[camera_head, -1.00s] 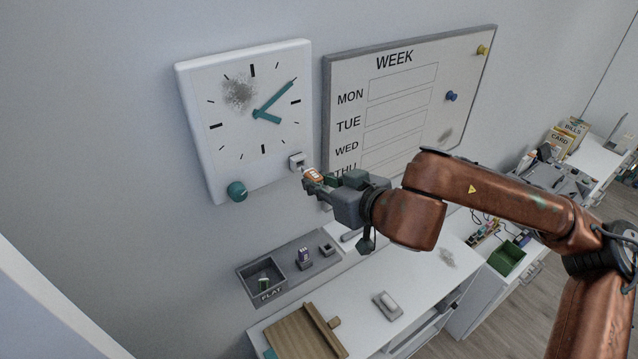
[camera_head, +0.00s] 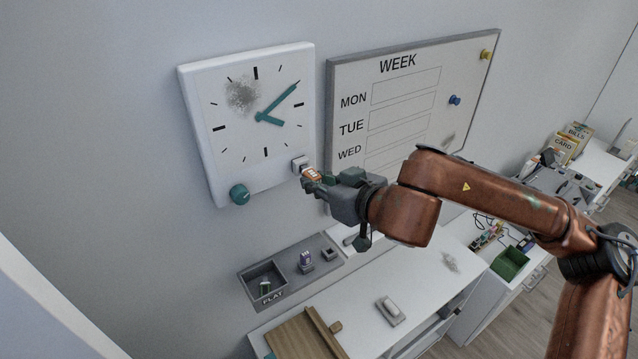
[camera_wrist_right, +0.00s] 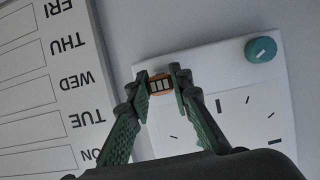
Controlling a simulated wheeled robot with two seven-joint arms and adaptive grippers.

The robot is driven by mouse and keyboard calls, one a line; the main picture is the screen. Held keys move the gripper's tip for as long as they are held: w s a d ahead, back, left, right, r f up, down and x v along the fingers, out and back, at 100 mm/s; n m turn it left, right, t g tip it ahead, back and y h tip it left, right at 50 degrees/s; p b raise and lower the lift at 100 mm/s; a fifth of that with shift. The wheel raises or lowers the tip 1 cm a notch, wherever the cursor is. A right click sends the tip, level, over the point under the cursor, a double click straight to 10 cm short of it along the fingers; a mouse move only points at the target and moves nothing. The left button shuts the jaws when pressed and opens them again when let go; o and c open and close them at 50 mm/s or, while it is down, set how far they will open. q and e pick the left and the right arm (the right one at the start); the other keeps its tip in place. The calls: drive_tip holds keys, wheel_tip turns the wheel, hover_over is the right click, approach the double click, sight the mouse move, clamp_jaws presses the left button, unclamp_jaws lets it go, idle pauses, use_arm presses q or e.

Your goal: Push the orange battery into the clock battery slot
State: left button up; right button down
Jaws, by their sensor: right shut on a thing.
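The white square clock (camera_head: 250,115) hangs on the wall. Its small white battery slot (camera_head: 300,163) sticks out near its lower right corner. My right gripper (camera_head: 318,177) is shut on the orange battery (camera_head: 311,174) and holds it right at the slot. In the head view the battery's far end meets or nearly meets the slot; I cannot tell how deep it sits. In the right wrist view the orange battery (camera_wrist_right: 160,86) sits between the two green fingertips (camera_wrist_right: 161,82) at the clock's edge, and the slot is hidden. My left gripper is not in view.
A teal knob (camera_head: 239,194) is at the clock's lower left. The week whiteboard (camera_head: 405,100) hangs just right of the clock, close to my arm. Below, a grey tray (camera_head: 284,284) with a purple item (camera_head: 305,259) and the white desk (camera_head: 360,330) lie clear of the gripper.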

drive_tip(key=shift+w+a, duration=0.35)
drive_tip(key=shift+w, duration=0.15)
drive_tip(key=c, duration=1.7)
unclamp_jaws()
drive_tip(key=shift+o, duration=0.2)
drive_tip(key=v, duration=1.2)
drive_tip(key=shift+f, duration=0.1)
